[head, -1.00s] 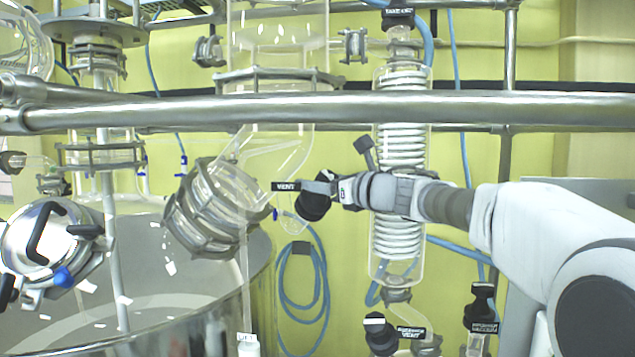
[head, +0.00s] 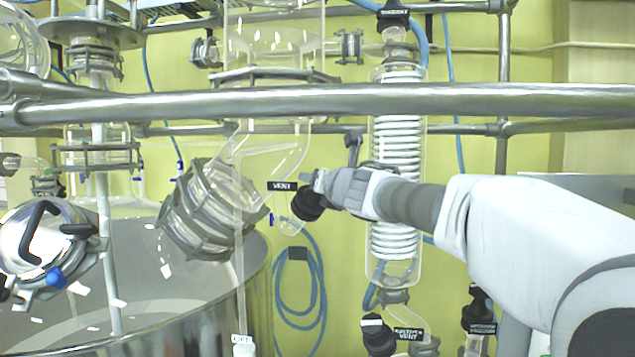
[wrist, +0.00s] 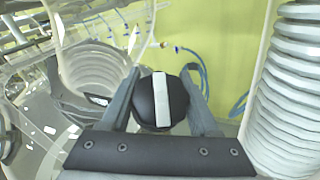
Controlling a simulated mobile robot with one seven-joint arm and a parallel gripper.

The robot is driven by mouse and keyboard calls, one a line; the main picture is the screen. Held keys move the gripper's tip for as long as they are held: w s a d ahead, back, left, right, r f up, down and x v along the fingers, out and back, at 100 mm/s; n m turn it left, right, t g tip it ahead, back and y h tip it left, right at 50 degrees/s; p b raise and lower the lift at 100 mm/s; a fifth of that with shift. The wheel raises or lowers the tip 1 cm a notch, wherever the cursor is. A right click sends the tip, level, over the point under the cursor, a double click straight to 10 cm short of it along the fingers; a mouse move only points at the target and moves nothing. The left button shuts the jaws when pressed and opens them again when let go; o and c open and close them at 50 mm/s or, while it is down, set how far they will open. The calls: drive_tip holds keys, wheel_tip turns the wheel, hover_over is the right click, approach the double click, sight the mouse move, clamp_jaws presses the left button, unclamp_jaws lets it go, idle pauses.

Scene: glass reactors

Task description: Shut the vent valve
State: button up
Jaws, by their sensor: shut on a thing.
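The vent valve has a round black knob (wrist: 148,102) with a pale bar across its face. In the wrist view it sits between the two fingers of my gripper (wrist: 163,98), which is shut on it. The bar stands nearly upright in that view. In the head view my gripper (head: 313,192) reaches in from the right, and the black knob (head: 306,207) shows at its tip. The black VENT label (head: 283,186) is just left of the knob. My fingers hide part of the knob in the head view.
A steel rail (head: 330,102) crosses in front, above my gripper. A glass coil condenser (head: 396,200) stands behind my wrist. A clamped glass flange (head: 208,210) is to the left. Other black knobs (head: 377,335) are below right. A blue hose (head: 300,285) hangs on the wall.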

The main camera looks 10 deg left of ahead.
drive_tip(key=shift+w+d+m+t+h, duration=0.15)
drive_tip(key=shift+m+t+h, duration=0.15)
drive_tip(key=shift+m+h, duration=0.75)
drive_tip(key=m+h+p, duration=0.2)
drive_tip(key=m, duration=0.2)
drive_tip(key=shift+d+h, duration=0.1)
drive_tip(key=shift+h, duration=0.25)
drive_tip(key=shift+d+f+m+h+p, duration=0.15)
drive_tip(key=shift+m+h+p, duration=0.3)
drive_tip(key=shift+m, duration=0.25)
drive_tip(key=shift+d+m+h+p, duration=0.1)
drive_tip(key=shift+m+h+p, duration=0.35)
drive_tip(key=shift+m, duration=0.2)
drive_tip(key=shift+f+g, duration=0.1)
drive_tip(key=shift+g, duration=0.3)
drive_tip(key=o, duration=1.4)
drive_tip(key=shift+b+v, duration=0.9)
drive_tip(key=shift+v, duration=2.85)
